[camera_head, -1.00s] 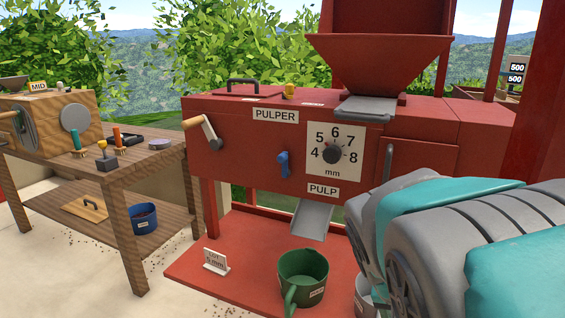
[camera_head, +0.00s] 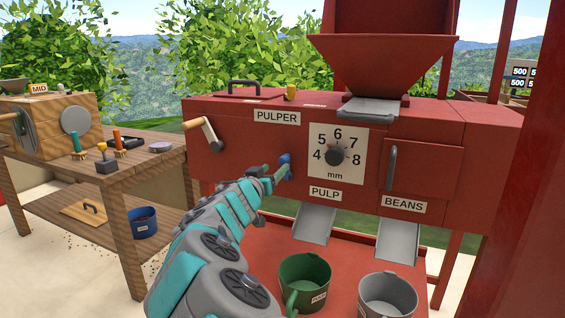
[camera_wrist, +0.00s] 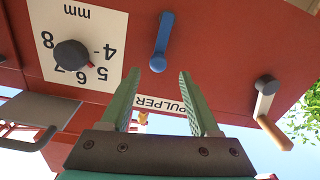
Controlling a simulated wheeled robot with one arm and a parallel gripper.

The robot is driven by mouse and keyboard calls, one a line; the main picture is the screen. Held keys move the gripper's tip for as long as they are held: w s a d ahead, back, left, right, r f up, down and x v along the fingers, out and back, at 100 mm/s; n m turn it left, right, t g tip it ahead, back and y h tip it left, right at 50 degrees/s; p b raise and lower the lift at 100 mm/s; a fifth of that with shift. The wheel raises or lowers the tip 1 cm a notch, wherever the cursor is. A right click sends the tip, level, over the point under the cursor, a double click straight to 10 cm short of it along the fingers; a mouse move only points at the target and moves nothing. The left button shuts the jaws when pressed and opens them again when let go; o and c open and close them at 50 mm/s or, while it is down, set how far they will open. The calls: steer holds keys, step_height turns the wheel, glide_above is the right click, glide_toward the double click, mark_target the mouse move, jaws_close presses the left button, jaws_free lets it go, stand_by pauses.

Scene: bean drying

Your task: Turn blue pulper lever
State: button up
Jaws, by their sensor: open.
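The blue lever (camera_head: 285,165) is on the front of the red pulper (camera_head: 240,125), left of the numbered dial (camera_head: 336,155). In the head view my gripper (camera_head: 270,174) is close to the lever and partly covers it. In the wrist view, which is upside down, the lever (camera_wrist: 160,42) hangs beyond the tips of my gripper (camera_wrist: 160,72). The two green fingers are apart with nothing between them. In that view the lever lies roughly in line with the gap, and I see no contact.
A crank with a wooden handle (camera_head: 203,134) sticks out left of the lever. A dark door handle (camera_head: 392,168) is to the right. A green bucket (camera_head: 304,281) and a grey bucket (camera_head: 387,296) stand below the chutes. A wooden bench (camera_head: 120,185) is at left.

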mark_target(282, 163)
steer(key=shift+p+x, duration=0.65)
steer(key=shift+x, duration=2.65)
steer(key=shift+d, duration=0.15)
steer(key=shift+c, duration=0.4)
jaws_close()
